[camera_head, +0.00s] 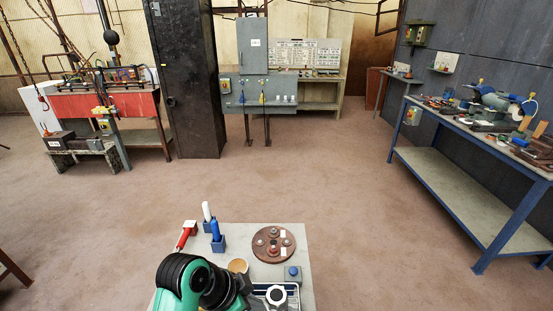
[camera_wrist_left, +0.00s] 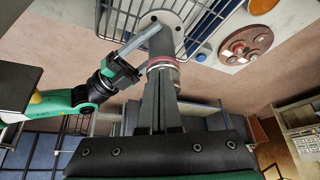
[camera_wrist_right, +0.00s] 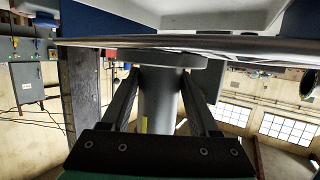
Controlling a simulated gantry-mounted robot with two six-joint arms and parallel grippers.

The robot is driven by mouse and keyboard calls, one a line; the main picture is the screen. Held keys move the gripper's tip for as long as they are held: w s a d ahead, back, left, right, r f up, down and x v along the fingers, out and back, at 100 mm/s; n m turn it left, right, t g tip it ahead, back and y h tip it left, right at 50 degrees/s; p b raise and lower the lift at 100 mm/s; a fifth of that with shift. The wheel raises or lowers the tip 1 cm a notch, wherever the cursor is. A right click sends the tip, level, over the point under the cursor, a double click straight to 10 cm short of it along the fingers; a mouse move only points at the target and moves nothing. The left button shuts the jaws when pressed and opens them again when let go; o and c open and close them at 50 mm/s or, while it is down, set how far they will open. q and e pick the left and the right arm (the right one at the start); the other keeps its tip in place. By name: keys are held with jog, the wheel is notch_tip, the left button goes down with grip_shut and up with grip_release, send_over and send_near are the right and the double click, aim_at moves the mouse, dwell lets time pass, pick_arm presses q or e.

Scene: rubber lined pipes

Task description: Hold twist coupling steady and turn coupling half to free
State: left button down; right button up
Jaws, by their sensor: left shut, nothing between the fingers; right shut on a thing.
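The twist coupling (camera_wrist_right: 158,105) is a grey cylinder with a wide round flange. In the right wrist view my right gripper (camera_wrist_right: 160,82) has one finger on each side of it and is shut on it. In the left wrist view the coupling (camera_wrist_left: 160,42) shows a grey body with a red ring near its end. My left gripper (camera_wrist_left: 164,82) is shut and empty, its tips close to that ringed end; I cannot tell whether they touch.
A brown round plate (camera_head: 273,258) with several fittings lies on the small bench. A wire rack (camera_wrist_left: 203,38) is close to the coupling. The floor around is clear.

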pick_arm(q)
notch_tip(320, 180, up, 6)
jog(key=shift+f, duration=0.1)
dwell(0.4)
notch_tip(320, 180, down, 6)
jog(key=shift+w+a, duration=0.15)
jog(key=shift+w, duration=0.1)
dwell(0.5)
jog(key=shift+w+d, duration=0.2)
jog(key=shift+d, duration=0.25)
dwell(0.7)
